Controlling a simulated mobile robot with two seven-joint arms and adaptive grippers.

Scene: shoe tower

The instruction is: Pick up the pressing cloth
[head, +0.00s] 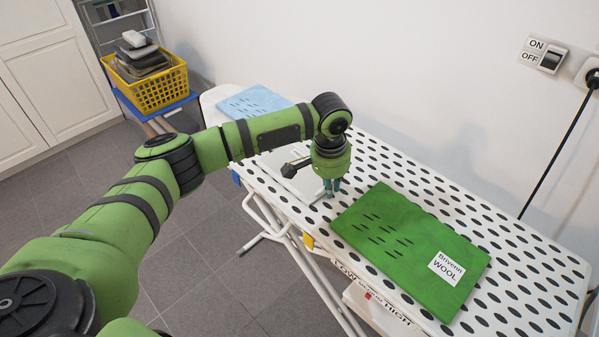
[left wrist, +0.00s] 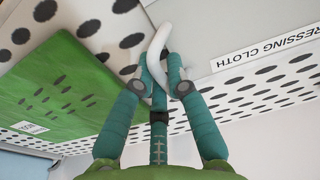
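The pressing cloth (head: 300,183) is a pale grey-white flat piece lying on the ironing board. Its printed label shows on the cloth (left wrist: 232,32) in the left wrist view. My left gripper (head: 329,190) points down at the near corner of the cloth, beside the green wool. In the left wrist view its fingertips (left wrist: 162,74) are close together on a white curved loop at the cloth's edge. Part of the cloth is hidden behind my arm. My right gripper is not in view.
A folded green wool piece (head: 405,248) lies on the dotted ironing board (head: 520,262), right of the cloth. A light blue cloth (head: 256,100) lies at the board's far end. A yellow basket (head: 155,91) stands at the left. A wall runs behind the board.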

